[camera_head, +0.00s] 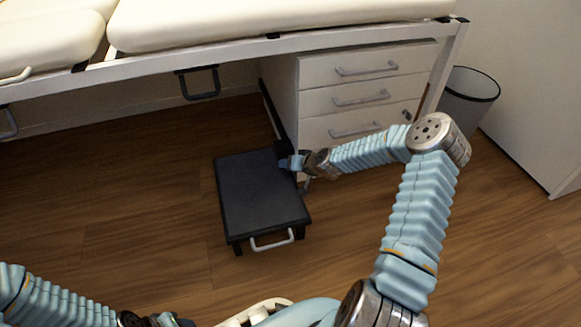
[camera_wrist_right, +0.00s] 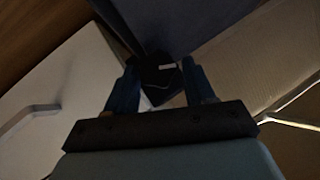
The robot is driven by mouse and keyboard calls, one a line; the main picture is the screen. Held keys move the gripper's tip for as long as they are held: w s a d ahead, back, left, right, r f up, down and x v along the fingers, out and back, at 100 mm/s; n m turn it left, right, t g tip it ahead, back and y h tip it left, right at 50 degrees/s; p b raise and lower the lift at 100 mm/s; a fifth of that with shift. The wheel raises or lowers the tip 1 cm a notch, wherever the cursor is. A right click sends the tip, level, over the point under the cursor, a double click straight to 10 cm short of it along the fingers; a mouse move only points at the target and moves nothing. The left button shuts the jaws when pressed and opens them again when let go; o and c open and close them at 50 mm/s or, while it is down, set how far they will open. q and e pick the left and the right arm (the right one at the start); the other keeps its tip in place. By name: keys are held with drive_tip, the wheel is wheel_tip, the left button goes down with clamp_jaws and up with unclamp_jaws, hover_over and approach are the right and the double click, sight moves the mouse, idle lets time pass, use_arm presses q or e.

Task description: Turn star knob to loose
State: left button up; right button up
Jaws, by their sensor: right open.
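The star knob (camera_wrist_right: 162,72) shows in the right wrist view as a dark shape with a small pale mark, lying between my right fingers. Its outline is too dark to make out fully. My right gripper (camera_wrist_right: 162,88) is open, with one finger on each side of the knob; I cannot tell whether they touch it. In the head view my right gripper (camera_head: 287,162) is at a dark block (camera_head: 281,149) at the back right corner of the black step, and the knob itself cannot be made out. My left arm shows at the bottom left; its gripper end (camera_head: 172,321) is cut off by the edge.
The black step (camera_head: 262,200) with a pale front handle (camera_head: 271,244) stands on the wood floor. A white drawer cabinet (camera_head: 365,92) is close behind my right gripper. A cream padded couch (camera_head: 270,22) spans the top. A bin (camera_head: 468,95) stands right. Floor left is clear.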

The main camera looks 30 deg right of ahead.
drive_tip(key=shift+w+f, duration=0.25)
drive_tip(key=c, duration=0.7)
drive_tip(key=shift+a+r+h+p, duration=0.2)
drive_tip(key=shift+a+h+p, duration=0.05)
drive_tip(key=shift+h+p, duration=0.05)
drive_tip(key=shift+w+a+n+g+h+p, duration=0.1)
drive_tip(key=shift+n+g+h+p, duration=0.2)
drive_tip(key=shift+n+h+p, duration=0.25)
drive_tip(key=shift+a+n+g+h+p, duration=0.1)
drive_tip(key=shift+n+g+h+p, duration=0.2)
drive_tip(key=shift+n+h+p, duration=0.4)
drive_tip(key=shift+f+h, duration=0.2)
drive_tip(key=shift+h, duration=0.25)
